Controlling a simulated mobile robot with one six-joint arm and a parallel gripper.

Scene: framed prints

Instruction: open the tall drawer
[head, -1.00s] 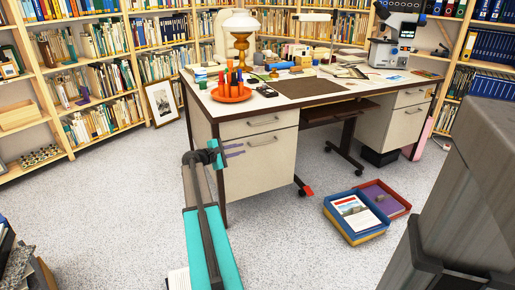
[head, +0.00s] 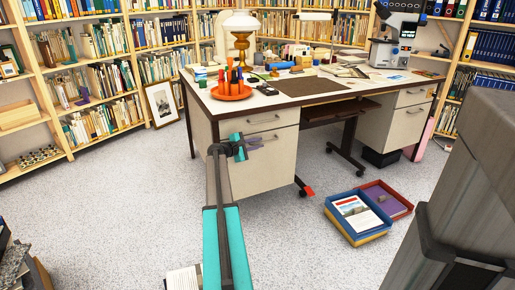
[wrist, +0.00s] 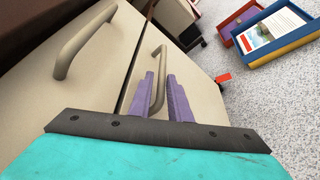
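The tall drawer (head: 268,165) is the lower, cream front in the desk's left pedestal, and it is closed. Its bar handle (wrist: 162,65) runs up and down in the wrist view. My gripper (head: 256,142) is in front of this handle in the head view. In the wrist view its two purple fingers (wrist: 163,85) are apart, with the handle showing in the gap between them. I cannot tell whether either finger touches it. The shallower drawer (head: 233,128) above is also closed, and its handle (wrist: 82,40) shows at the left in the wrist view.
A blue and yellow tray (head: 357,229) with papers and a red tray (head: 385,197) lie on the floor to the right. The floor in front of the drawer is clear.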

